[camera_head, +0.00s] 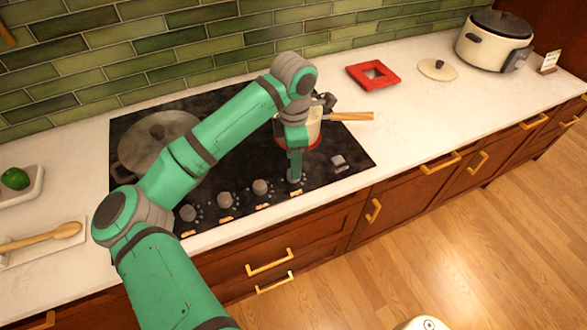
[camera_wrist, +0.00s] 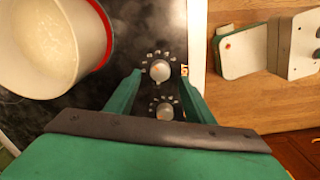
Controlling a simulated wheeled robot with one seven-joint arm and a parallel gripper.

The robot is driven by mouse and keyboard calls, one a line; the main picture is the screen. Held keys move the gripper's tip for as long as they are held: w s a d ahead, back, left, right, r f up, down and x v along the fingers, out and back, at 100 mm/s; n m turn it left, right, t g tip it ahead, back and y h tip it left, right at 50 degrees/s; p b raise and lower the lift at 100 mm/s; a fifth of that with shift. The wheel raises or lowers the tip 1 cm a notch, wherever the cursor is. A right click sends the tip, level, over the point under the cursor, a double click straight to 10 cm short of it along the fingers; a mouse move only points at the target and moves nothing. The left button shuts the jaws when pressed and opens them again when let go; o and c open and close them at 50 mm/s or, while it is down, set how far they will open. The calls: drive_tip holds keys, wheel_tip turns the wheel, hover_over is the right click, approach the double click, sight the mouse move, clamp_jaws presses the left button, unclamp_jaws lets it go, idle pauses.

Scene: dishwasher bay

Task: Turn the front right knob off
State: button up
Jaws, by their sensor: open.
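A row of knobs runs along the front of the black cooktop (camera_head: 231,177). The neighbouring knob (camera_wrist: 164,111) lies further back between the fingers in the wrist view. My gripper points down and holds nothing.
A large lidded pan (camera_head: 158,140) is at left. The counter right of the cooktop (camera_head: 430,110) is mostly clear.

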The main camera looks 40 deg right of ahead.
drive_tip(key=shift+f, duration=2.3)
drive_tip(key=c, duration=1)
